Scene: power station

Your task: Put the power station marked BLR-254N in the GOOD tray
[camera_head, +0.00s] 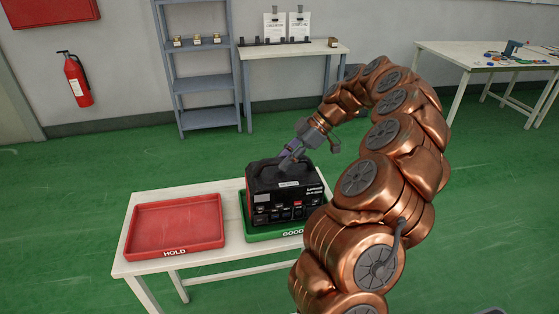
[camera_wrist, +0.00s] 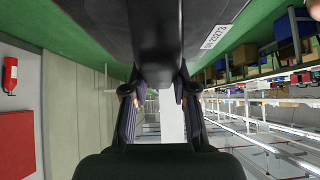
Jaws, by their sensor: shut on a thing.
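The black power station (camera_head: 285,196) is upright over the green GOOD tray (camera_head: 262,235) and hides most of it. I cannot tell if its base rests on the tray floor or is just above it. Its front bears small print, too small to read surely, above ports and a red part. My gripper (camera_head: 291,157) is shut on its top handle. In the wrist view, the two fingers of my gripper (camera_wrist: 157,88) close on the dark handle (camera_wrist: 158,45), and a white label (camera_wrist: 215,36) shows on the dark casing.
The red HOLD tray (camera_head: 176,225) lies empty to the left on the same white table (camera_head: 150,195). Behind are a grey shelf rack (camera_head: 204,84), a white side table (camera_head: 300,50) and a worktable (camera_head: 490,57) with small items. The green floor between is clear.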

